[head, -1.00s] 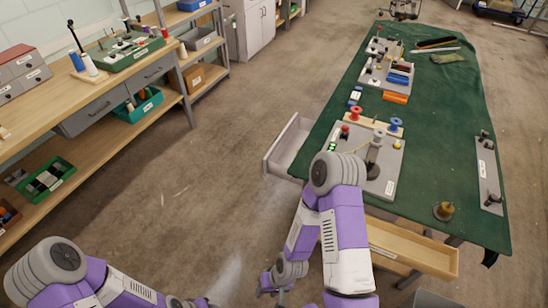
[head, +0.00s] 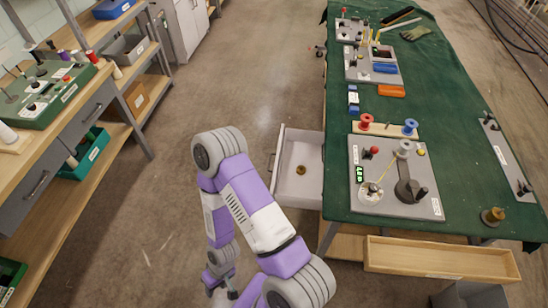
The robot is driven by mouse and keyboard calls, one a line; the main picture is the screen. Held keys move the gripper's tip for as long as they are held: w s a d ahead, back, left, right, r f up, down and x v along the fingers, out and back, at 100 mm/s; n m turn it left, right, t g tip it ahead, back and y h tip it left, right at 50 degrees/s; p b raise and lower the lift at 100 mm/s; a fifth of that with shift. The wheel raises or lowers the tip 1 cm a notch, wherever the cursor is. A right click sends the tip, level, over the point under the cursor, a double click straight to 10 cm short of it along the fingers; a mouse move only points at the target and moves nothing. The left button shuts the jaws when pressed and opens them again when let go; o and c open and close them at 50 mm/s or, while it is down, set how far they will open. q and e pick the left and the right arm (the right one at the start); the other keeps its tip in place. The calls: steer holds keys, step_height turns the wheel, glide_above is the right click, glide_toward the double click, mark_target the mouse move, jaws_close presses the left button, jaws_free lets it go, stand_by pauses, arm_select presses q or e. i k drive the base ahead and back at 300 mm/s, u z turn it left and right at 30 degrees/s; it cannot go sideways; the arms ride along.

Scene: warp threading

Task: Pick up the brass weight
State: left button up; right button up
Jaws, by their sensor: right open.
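A brass weight with a knob on top (head: 493,216) stands upright on the green-covered table, near its front right corner. A second small round brass piece (head: 301,170) lies inside the pulled-out drawer (head: 286,190) at the table's left side; I cannot tell exactly what it is. My right gripper (head: 222,292) is low at the bottom of the view, over the floor, open and apart from both brass things. Its fingertips are small and partly hard to make out. My left gripper is not in view.
A grey plate with a black-knobbed device (head: 430,208) and red and blue spools (head: 410,127) are on the table. A wooden tray (head: 440,260) projects below the front edge. A shelf bench (head: 82,125) is at left, with clear floor between.

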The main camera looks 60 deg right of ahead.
mark_target(300, 170)
steer(key=z, duration=0.7)
steer(key=i, duration=1.25)
steer(key=z, duration=1.5)
steer(key=i, duration=0.75)
steer(key=z, duration=0.05)
